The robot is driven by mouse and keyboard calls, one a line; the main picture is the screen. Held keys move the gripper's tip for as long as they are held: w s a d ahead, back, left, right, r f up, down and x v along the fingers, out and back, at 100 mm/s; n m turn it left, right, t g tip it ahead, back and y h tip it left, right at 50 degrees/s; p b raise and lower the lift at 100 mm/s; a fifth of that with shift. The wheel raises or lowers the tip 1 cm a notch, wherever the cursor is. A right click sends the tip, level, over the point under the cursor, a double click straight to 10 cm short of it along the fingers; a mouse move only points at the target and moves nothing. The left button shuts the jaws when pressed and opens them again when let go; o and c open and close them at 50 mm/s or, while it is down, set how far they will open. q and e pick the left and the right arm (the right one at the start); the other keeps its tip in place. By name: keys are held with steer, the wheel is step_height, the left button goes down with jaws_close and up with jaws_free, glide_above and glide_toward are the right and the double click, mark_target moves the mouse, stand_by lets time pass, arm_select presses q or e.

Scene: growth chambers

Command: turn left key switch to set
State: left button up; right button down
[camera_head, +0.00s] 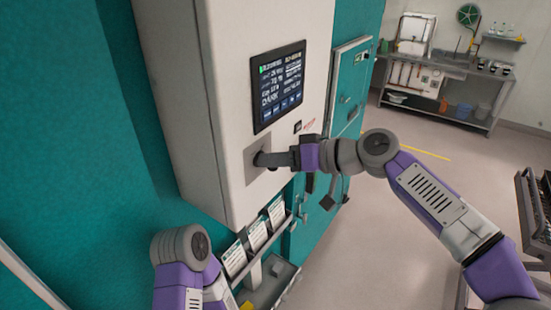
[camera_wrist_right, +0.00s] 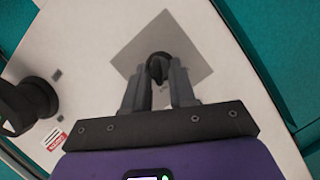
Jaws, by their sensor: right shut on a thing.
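The key switch (camera_wrist_right: 157,68) is a dark round piece on a square grey plate (camera_wrist_right: 190,55) on the front of the white control box (camera_head: 235,190). In the head view the plate (camera_head: 252,176) is below the screen, and the gripper mostly hides the switch. My right gripper (camera_head: 268,159) reaches it from the right and is shut on it. In the right wrist view the two fingers (camera_wrist_right: 158,85) stand on either side of the switch. The switch's markings and exact angle cannot be read. My left arm shows at the lower left of the head view, but its gripper is out of sight.
A lit screen (camera_head: 279,86) is above the plate. A red and white label (camera_wrist_right: 54,140) is on the box. Cards stand in a rack (camera_head: 235,263) below it. A teal door (camera_head: 347,90) is to the right. A bench (camera_head: 450,68) stands far back, with clear floor before it.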

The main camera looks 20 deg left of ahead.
stand_by(0.4)
steer(key=c, duration=1.3)
jaws_free()
steer(key=shift+o, duration=0.2)
steer(key=shift+d, duration=0.1)
steer(key=b+v, duration=0.1)
steer(key=v, duration=0.6)
steer(key=shift+d+b, duration=0.2)
steer(key=shift+b, duration=0.15)
steer(key=shift+r, duration=0.15)
